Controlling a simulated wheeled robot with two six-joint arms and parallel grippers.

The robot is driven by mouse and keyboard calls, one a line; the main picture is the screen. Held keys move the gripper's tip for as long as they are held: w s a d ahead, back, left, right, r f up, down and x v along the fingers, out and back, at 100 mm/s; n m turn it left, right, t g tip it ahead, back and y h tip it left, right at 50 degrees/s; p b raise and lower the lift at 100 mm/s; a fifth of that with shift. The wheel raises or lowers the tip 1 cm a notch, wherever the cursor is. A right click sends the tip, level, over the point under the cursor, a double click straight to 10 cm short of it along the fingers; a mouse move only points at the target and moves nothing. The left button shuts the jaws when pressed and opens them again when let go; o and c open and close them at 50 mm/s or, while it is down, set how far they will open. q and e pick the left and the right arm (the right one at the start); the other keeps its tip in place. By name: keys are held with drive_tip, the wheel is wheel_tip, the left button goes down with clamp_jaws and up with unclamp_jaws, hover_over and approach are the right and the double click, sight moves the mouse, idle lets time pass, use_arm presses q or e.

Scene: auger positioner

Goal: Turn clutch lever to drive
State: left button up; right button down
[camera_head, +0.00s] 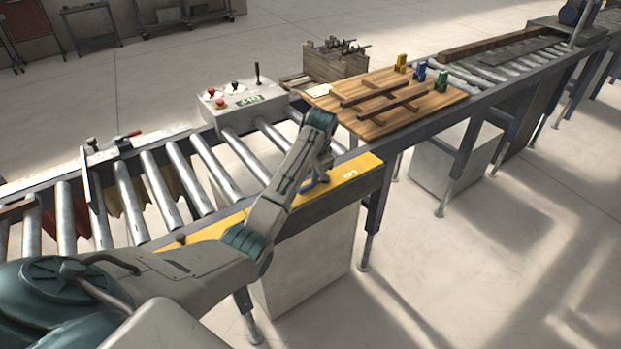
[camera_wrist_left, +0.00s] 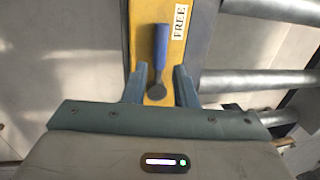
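The clutch lever (camera_wrist_left: 161,45) has a blue handle and a dark round pivot, and sits on a yellow panel (camera_wrist_left: 176,60). In the left wrist view its handle points away from my gripper, beside a label reading FREE (camera_wrist_left: 181,20). My left gripper (camera_wrist_left: 159,72) is open, its two fingers apart on either side of the lever's pivot end; I cannot tell whether either touches. In the head view my left gripper (camera_head: 320,172) is over the yellow panel (camera_head: 352,172), with part of the blue lever (camera_head: 311,184) showing below it. My right gripper is not in view.
Metal rollers (camera_head: 160,195) run behind the yellow panel. A control box (camera_head: 243,105) with red buttons and a small black stick stands on the far rail. A wooden board (camera_head: 400,108) with dark bars and coloured blocks lies to the right. The floor in front is clear.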

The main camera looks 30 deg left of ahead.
sight(310, 184)
use_arm(q)
drive_tip(key=shift+w+a+f+p, duration=0.1)
drive_tip(key=shift+f+p, duration=0.05)
drive_tip(key=shift+f, duration=0.6)
drive_tip(key=shift+w+a+f+p, duration=0.1)
drive_tip(key=shift+a+f+p, duration=0.1)
drive_tip(key=shift+f, duration=0.5)
drive_tip(key=shift+a+f+p, duration=0.1)
drive_tip(key=shift+f+p, duration=0.05)
drive_tip(key=shift+f, duration=0.6)
drive_tip(key=shift+c, duration=0.5)
clamp_jaws()
